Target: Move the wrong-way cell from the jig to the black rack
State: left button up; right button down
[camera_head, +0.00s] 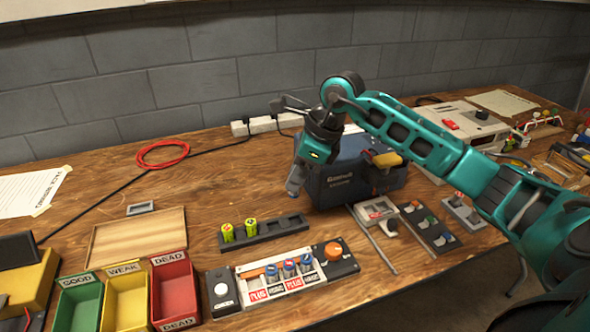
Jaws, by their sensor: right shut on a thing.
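The jig (343,267) is a pale block with PLUS and MINUS labels. The black rack (290,223) lies behind the jig. Two yellow-green cells (251,227) stand in its left part, and its right places look empty. My right gripper (293,187) points down above and behind the rack's right end, left of the blue case. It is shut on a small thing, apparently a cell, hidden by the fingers. My left gripper is out of view.
A blue case (345,184) stands close right of my gripper. Green (79,306), yellow (125,301) and red (176,290) bins stand at the left front, with a wooden board (135,238) behind. Small trays and a rod lie right of the jig. The table behind the rack is clear.

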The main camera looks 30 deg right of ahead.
aim_at(298, 195)
jog(key=shift+d+f, duration=0.2)
jog(key=shift+f, duration=0.1)
jog(key=shift+f+b, duration=0.85)
jog(key=shift+f, duration=0.1)
notch_tip(298, 195, down, 3)
jog(key=shift+r+b, duration=0.1)
jog(key=shift+b, duration=0.95)
jog(key=shift+f+b, duration=0.5)
jog(key=shift+f, duration=0.25)
jog(key=shift+f, duration=0.2)
jog(key=shift+f+b, duration=0.8)
jog(key=shift+f, duration=0.05)
jog(key=c, duration=0.9)
grip_release()
jog(key=shift+r, duration=0.1)
